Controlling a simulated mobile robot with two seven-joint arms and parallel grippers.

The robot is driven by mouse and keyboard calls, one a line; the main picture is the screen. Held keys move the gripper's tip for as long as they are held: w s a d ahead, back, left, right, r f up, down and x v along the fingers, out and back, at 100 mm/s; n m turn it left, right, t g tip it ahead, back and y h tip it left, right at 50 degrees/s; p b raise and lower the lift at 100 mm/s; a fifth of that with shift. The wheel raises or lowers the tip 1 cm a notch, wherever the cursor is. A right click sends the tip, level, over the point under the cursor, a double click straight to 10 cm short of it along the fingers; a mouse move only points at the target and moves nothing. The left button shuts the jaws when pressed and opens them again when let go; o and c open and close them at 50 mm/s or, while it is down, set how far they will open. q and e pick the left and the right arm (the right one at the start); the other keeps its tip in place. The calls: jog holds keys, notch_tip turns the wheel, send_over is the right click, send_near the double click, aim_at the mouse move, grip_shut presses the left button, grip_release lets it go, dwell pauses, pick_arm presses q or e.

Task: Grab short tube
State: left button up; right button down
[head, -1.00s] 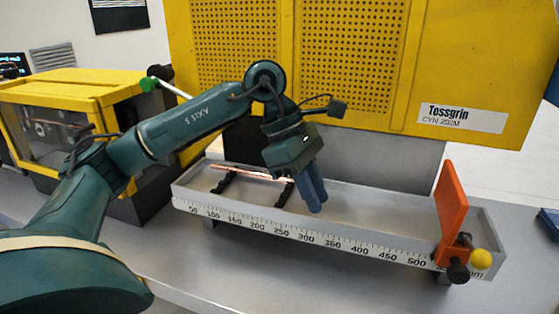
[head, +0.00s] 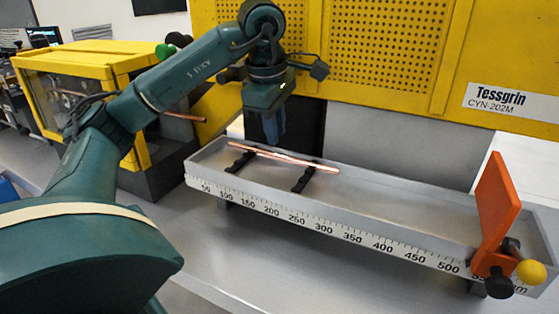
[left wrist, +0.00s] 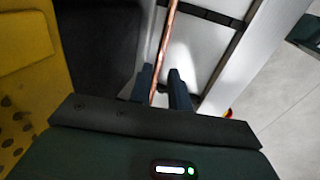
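A copper tube (head: 290,160) lies across two black supports in the left part of a long grey measuring tray (head: 400,208). My left gripper (head: 274,132) points down above the tray near the left half of the tube. In the left wrist view, the gripper's two blue fingers (left wrist: 161,88) are apart, and the copper tube (left wrist: 165,45) runs lengthwise into the gap between them. Whether the fingers are down at the tube's height I cannot tell. Another copper tube end (head: 183,117) sticks out of the yellow machine at the left. My right gripper is not in view.
An orange stop plate (head: 497,210) with a yellow knob (head: 530,271) stands at the tray's right end. A yellow perforated machine (head: 380,50) rises behind the tray. A yellow-framed box (head: 85,90) stands at the left. The tray's right part is empty.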

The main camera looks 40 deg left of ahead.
aim_at(283, 155)
pick_arm(q)
jog(key=x, duration=0.5)
jog(key=shift+w+d+p, duration=0.1)
jog(key=shift+d+p, duration=0.25)
jog(key=shift+d, duration=0.05)
jog(key=shift+c, duration=0.3)
grip_shut()
